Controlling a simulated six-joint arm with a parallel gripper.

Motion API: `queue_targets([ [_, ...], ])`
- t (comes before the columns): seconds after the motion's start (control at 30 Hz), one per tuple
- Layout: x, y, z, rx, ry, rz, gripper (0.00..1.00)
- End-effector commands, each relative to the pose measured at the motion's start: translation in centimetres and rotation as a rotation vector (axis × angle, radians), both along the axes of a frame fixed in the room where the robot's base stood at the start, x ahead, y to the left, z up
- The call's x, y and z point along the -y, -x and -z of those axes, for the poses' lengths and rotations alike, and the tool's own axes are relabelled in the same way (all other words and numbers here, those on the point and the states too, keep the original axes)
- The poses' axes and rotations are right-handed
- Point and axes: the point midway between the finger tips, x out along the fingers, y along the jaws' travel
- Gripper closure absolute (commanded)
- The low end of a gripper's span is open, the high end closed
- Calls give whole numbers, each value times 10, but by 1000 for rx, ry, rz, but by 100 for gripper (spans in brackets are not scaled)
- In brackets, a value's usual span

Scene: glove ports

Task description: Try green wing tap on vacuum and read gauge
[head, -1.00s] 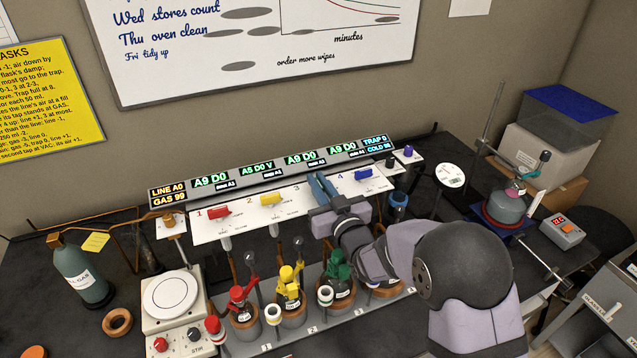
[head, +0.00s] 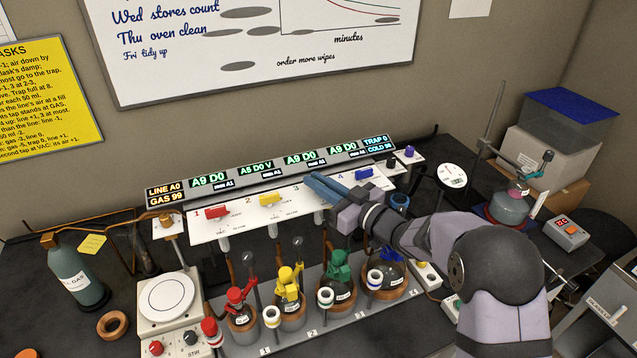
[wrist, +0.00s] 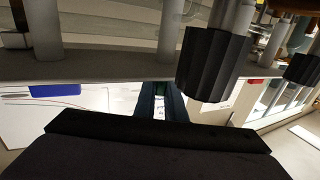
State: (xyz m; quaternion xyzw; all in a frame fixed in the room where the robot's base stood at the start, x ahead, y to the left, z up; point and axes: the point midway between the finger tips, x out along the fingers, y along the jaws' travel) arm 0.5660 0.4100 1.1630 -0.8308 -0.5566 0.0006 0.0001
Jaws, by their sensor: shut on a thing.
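My gripper (head: 318,184) is shut at station 3 of the white tap panel (head: 237,228), its blue fingers pointing left and lying close together. The green wing tap is hidden by the fingers; the thing between them is at its place, and its angle cannot be seen. In the wrist view the fingers (wrist: 160,103) show beyond the dark gripper body. The round white gauge (head: 452,175) stands right of the panel, its needle too small to read. The display bar (head: 262,175) shows LINE A0, GAS 99, A9 D0, A5 D0 V, A9 D0, A9 D0, TRAP 0, COLD 98.
Red (head: 217,211), yellow (head: 269,199) and blue (head: 365,174) taps share the panel. A black ribbed knob (wrist: 212,65) is close in the wrist view.

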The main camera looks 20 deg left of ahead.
Motion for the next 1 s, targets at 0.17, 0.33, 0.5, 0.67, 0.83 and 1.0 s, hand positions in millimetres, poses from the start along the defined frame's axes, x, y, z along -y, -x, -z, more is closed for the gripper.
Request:
queue_targets([
  [0.17, 0, -1, -4, 5, -5, 1, 100],
  [0.33, 0, -1, -3, 4, -4, 2, 71],
  [0.5, 0, 0, -1, 2, -2, 2, 71],
  [0.67, 3, 1, 0, 2, -1, 3, 71],
  [0.83, 18, 6, 1, 3, -2, 4, 71],
  [1.0, 41, 15, 1, 3, -3, 5, 71],
])
